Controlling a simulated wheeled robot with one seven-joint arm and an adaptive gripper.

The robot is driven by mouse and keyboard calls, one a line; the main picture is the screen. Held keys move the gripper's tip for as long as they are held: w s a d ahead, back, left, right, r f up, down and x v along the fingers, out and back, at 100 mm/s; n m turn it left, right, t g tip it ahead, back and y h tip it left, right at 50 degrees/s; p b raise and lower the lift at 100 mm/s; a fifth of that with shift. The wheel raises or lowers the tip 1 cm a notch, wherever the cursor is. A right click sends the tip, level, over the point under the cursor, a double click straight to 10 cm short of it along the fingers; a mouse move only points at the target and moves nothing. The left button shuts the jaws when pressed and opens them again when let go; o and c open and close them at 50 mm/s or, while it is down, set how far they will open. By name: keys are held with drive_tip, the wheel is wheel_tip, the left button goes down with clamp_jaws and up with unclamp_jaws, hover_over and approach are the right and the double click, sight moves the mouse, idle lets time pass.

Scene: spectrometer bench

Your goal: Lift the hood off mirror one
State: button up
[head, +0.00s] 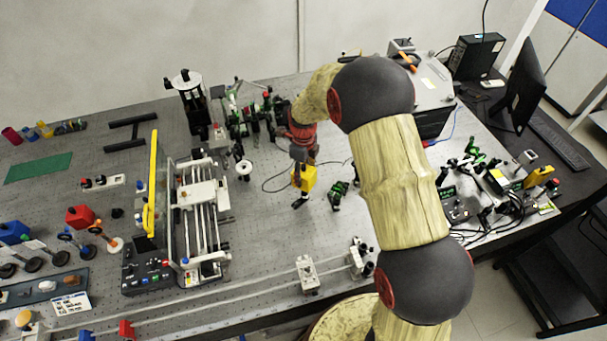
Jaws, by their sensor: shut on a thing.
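A yellow box-shaped hood (305,178) is in the middle of the bench in the head view, under the end of my arm. My gripper (302,166) points down and is shut on the hood's upper part; its fingertips are small and partly hidden. A small dark mount (299,202) shows just below the hood's lower edge. I cannot tell whether the hood still touches it. The mirror itself cannot be made out.
A dark green mount (338,195) stands close to the right of the hood. A white round-topped stand (244,168) is to the left, beside a railed instrument (201,215). Several optics crowd behind.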

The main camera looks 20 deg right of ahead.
sight(303, 166)
drive_tip(key=shift+r+p, duration=0.5)
drive_tip(key=shift+r, duration=0.65)
drive_tip(key=shift+r, duration=0.15)
drive_tip(key=shift+w+a+r+p, duration=0.1)
drive_tip(key=shift+r+p, duration=0.85)
drive_tip(key=shift+r, duration=0.9)
drive_tip(key=shift+r, duration=0.3)
